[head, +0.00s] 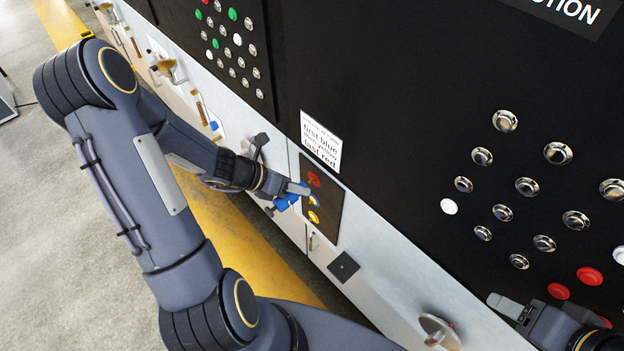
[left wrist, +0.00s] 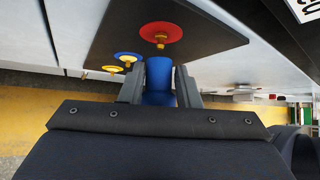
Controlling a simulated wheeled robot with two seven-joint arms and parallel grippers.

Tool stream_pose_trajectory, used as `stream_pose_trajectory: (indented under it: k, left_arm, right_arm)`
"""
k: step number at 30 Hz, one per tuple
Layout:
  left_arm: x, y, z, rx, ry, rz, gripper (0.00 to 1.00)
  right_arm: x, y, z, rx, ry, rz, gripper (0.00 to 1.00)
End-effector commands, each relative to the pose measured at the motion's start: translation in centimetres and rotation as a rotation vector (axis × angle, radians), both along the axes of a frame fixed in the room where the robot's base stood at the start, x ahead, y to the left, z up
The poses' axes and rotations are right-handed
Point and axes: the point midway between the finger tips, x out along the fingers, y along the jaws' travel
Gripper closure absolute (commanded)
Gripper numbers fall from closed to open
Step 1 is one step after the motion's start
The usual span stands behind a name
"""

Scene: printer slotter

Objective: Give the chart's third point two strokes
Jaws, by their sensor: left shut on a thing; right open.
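The chart (head: 321,143) is a white sheet reading "first blue", a middle line that seems to say "then yellow", and "last red". Below it, a dark plate (head: 330,222) carries a red disc (head: 313,179), a blue disc (head: 314,200) and a yellow disc (head: 313,217), each with a brass nipple. My left gripper (head: 300,189) is shut on a blue tool (head: 284,203) in front of the plate. In the left wrist view the tool's blue body (left wrist: 158,82) stands just below the red disc (left wrist: 161,32); contact cannot be told. My right gripper (head: 510,307) is open at the lower right.
The black panel has several round buttons (head: 527,187), and red ones (head: 590,276) lie near my right gripper. A round metal knob (head: 438,330) and a small black square (head: 344,267) are on the white lower face. Yellow floor marking (head: 245,250) runs alongside.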

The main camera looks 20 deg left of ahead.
Motion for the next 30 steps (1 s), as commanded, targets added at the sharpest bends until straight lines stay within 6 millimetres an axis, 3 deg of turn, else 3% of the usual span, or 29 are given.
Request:
stream_pose_trajectory:
  k: [30]
  left_arm:
    - [1.7,-0.7,0.0,-0.001,0.0,-0.001,0.92]
  right_arm:
    - [0.0,0.0,0.0,0.0,0.0,0.0,0.41]
